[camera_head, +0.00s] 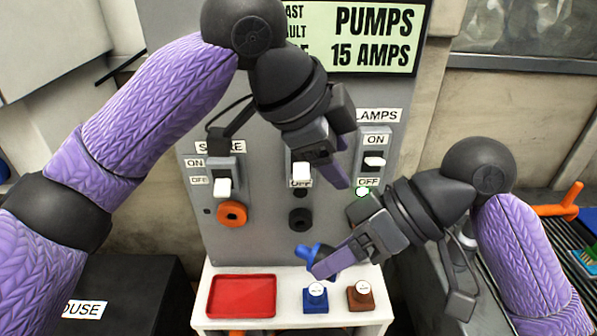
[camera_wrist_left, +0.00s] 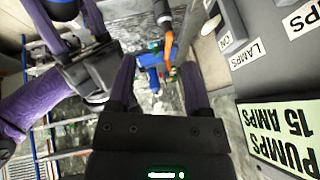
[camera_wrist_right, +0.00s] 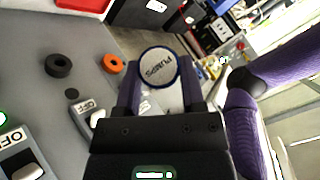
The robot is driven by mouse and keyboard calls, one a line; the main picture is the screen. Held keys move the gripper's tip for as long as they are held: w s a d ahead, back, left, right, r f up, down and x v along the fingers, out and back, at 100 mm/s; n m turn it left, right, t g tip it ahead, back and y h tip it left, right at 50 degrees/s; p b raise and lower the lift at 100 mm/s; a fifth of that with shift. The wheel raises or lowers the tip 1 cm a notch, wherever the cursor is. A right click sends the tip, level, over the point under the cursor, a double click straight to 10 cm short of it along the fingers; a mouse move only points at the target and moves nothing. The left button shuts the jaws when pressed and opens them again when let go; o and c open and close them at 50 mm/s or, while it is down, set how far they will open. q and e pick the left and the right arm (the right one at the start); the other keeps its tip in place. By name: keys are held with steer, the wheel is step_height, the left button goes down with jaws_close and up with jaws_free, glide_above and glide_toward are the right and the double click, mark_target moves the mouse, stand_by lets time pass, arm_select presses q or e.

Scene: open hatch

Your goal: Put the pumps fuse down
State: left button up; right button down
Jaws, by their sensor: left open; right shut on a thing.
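The pumps fuse (camera_wrist_right: 158,67) shows a round "PUMPS" label with a blue rim in the right wrist view. In the head view its blue body (camera_head: 307,254) sticks out to the left of my right gripper (camera_head: 322,268). My right gripper is shut on it, above the white shelf (camera_head: 340,272) and in front of the grey panel (camera_head: 255,240). My left gripper (camera_head: 335,168) is open and empty, higher up, in front of the panel between the middle and lamps switches. The black middle socket (camera_head: 300,219) is empty.
The shelf bears a red tray (camera_head: 241,296), a blue block (camera_head: 315,299) and a brown block (camera_head: 361,297). An orange ring (camera_head: 232,214) sits under the spare switch (camera_head: 223,187). The lamps switch (camera_head: 374,161) is close to both grippers. The tray looks empty.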

arm_select(q)
steer(key=s+a+r+m+y, duration=0.3)
steer(key=s+a+m+y, duration=0.15)
steer(key=s, duration=0.25)
steer(key=shift+g, duration=0.4)
steer(key=x, duration=1.2)
steer(key=shift+s+f, duration=0.25)
steer(key=shift+s, duration=0.05)
jaws_close()
arm_select(e)
steer(key=shift+c, duration=0.5)
jaws_free()
steer(key=shift+r, duration=0.1)
